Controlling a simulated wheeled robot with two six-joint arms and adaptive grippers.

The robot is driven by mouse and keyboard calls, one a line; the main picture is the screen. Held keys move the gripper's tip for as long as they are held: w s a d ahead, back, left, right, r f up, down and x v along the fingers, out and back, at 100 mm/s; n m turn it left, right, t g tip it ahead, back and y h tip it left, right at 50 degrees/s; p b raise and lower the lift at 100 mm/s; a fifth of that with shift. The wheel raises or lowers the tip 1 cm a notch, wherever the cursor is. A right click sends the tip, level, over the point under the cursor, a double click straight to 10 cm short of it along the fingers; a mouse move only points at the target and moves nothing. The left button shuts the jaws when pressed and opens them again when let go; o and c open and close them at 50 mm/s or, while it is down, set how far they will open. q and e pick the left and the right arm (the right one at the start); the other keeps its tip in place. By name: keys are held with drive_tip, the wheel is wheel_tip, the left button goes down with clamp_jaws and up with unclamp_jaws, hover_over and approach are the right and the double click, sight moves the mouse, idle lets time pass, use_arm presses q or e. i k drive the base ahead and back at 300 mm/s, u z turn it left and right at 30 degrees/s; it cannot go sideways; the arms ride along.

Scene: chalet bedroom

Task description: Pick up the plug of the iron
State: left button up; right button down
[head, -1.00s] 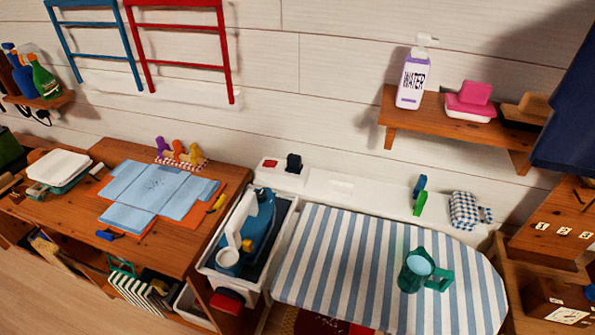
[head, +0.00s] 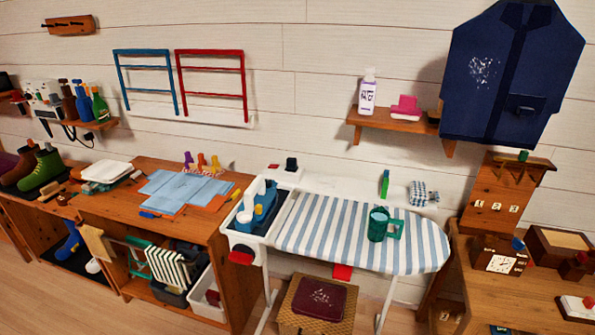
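A small black block that looks like a plug (head: 291,164) stands upright on the white ledge (head: 342,180) behind the board. I cannot tell for certain that it is the iron's plug, and no cord is clearly visible. Neither of my grippers is in view.
A green mug (head: 378,226) stands on the board. A green and blue item (head: 385,184) and a checked cup (head: 420,194) are at the ledge. A wooden workbench (head: 215,215) is left; a low wooden table (head: 520,300) is right. Floor shows in front.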

sight(291, 162)
drive_tip(key=z, duration=0.65)
drive_tip(key=i, duration=0.75)
drive_tip(key=z, duration=0.5)
